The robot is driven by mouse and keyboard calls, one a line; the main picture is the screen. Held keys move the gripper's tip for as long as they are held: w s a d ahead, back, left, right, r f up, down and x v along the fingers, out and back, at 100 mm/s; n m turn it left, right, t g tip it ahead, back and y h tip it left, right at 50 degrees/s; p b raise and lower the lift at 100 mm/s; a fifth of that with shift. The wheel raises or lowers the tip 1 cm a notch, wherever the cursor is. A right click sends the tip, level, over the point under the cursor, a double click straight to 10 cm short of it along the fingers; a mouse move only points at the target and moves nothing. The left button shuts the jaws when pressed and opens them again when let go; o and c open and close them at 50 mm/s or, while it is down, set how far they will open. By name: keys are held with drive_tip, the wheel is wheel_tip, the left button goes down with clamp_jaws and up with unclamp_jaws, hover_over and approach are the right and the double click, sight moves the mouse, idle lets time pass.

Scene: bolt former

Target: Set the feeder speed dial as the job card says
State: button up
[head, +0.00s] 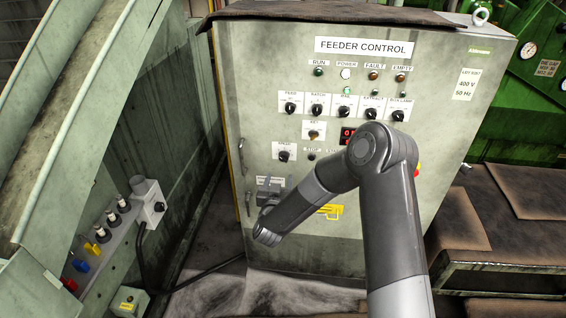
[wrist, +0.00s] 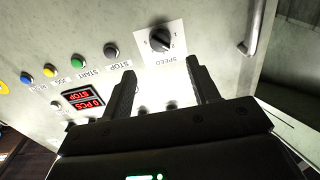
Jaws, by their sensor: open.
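The speed dial is a black knob on a white plate labelled SPEED. It is at the lower left of the control panel in the head view (head: 284,156) and at top centre in the wrist view (wrist: 161,39). The scale marks are too small to read surely. My gripper (wrist: 164,80) is open and empty. In the wrist view its two fingers point toward the panel, with the dial just beyond and between their tips, apart from them. In the head view my arm reaches to the cabinet's lower left; the fingers cannot be made out clearly. I cannot make out a job card.
The feeder control cabinet (head: 240,100) carries a row of selector knobs (head: 343,112), lamps and a key switch (head: 313,134). A red display (wrist: 84,99) and coloured buttons (wrist: 77,62) sit beside the dial. A door handle (wrist: 256,28) is close to the dial.

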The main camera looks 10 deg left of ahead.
sight(283, 160)
drive_tip(key=w, duration=1)
drive_tip(key=shift+c, duration=0.3)
drive_tip(key=c, duration=0.9)
